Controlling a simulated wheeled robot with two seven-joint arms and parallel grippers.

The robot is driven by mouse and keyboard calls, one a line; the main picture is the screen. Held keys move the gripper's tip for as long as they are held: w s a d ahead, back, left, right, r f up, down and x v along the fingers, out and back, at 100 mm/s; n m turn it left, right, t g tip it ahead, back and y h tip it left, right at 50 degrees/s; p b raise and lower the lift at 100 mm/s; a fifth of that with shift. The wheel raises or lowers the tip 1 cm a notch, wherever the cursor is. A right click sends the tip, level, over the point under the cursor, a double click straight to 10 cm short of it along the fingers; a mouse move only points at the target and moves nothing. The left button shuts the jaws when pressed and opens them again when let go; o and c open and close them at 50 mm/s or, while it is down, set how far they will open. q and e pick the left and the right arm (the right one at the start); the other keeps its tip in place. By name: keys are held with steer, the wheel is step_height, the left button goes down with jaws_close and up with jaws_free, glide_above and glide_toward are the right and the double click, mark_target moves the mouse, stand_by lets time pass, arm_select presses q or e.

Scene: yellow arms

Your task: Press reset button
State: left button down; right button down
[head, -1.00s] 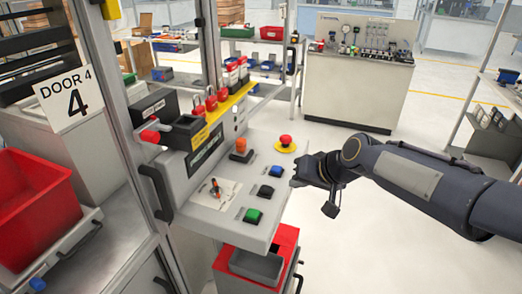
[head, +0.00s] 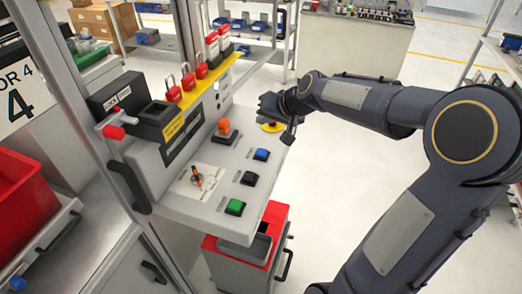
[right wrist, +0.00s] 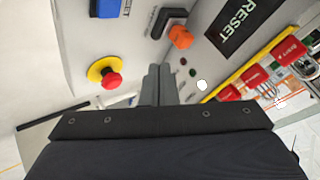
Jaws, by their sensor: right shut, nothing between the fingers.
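The control panel (head: 220,170) carries a blue button (head: 261,155), a black button (head: 249,178), a green button (head: 235,207) and an orange control (head: 224,127). The red mushroom button (right wrist: 111,80) on a yellow disc shows in the right wrist view; in the head view my gripper hides most of it. A black plate marked RESET (right wrist: 237,22) shows in the right wrist view; which button it labels is unclear. My right gripper (right wrist: 160,72) is shut and empty, pointing at the panel between the mushroom button and the orange control (right wrist: 181,37). My left gripper is out of view.
Red padlocks (head: 187,80) hang by a yellow strip (head: 212,84) at the panel's back. A black door handle (head: 128,185) sticks out at the panel's left.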

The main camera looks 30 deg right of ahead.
steer(key=b, duration=0.7)
glide_above(264, 153)
step_height(264, 153, down, 8)
steer(key=shift+r, duration=0.1)
steer(key=shift+f, duration=0.5)
steer(key=shift+f+b, duration=0.1)
steer(key=shift+b, duration=0.25)
stand_by(0.8)
steer(key=shift+f+b, duration=0.3)
steer(key=shift+b, duration=0.05)
steer(key=shift+s+f+b, duration=0.1)
steer(key=shift+f+b, duration=0.35)
steer(key=shift+b, duration=0.05)
stand_by(0.6)
steer(key=shift+r, duration=0.15)
steer(key=shift+r+p, duration=0.65)
steer(key=shift+r, duration=0.05)
steer(key=shift+r, duration=0.1)
